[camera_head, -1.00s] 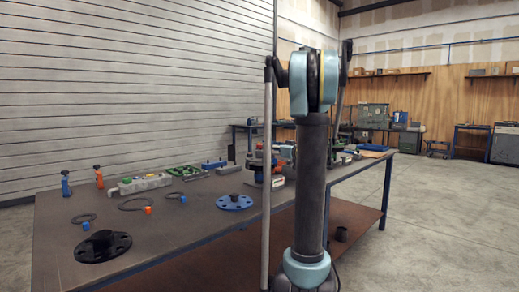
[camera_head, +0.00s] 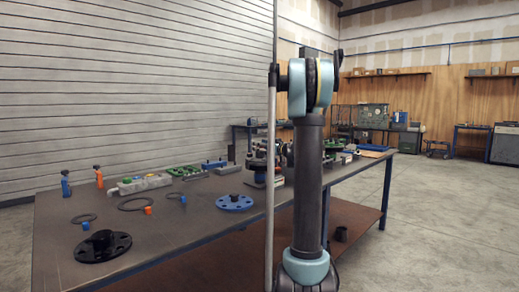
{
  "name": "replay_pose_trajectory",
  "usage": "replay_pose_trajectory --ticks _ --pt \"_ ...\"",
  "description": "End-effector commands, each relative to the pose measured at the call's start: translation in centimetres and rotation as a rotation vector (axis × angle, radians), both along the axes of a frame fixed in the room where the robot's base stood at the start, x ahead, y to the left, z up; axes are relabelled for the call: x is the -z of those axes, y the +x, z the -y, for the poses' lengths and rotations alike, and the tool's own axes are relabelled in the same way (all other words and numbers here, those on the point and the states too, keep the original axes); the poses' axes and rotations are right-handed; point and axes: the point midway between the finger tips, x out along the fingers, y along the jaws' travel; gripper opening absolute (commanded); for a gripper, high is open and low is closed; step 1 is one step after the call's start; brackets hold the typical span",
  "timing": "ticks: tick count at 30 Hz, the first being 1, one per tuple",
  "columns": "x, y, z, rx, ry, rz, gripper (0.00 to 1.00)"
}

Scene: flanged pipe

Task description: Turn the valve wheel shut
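A valve assembly with dark and metallic parts (camera_head: 258,178) stands on the workbench, just left of my upright arm link. Its wheel cannot be made out clearly. My arm rises in front of it and hides part of that area. Dark shapes at the valve's upper part, beside my arm link, may be my gripper (camera_head: 272,151). They are too small and too much covered to show its fingers, or whether it touches the wheel.
Open floor (camera_head: 440,220) lies to the right.

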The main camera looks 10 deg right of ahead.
Motion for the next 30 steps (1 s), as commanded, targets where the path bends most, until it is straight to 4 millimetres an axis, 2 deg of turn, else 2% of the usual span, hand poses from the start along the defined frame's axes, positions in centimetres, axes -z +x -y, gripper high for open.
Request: replay_pose_trajectory --ticks 1,4,5,8,30 --pt "0.0 -0.01 0.01 0.0 0.0 0.0 0.38" --pt "0.0 -0.02 0.01 0.0 0.0 0.0 0.15" --pt "0.0 -0.02 0.01 0.0 0.0 0.0 0.11" --pt "0.0 -0.04 -0.48 -0.002 0.0 0.0 0.11" --pt "0.02 -0.09 -0.11 0.036 0.0 0.0 0.11"
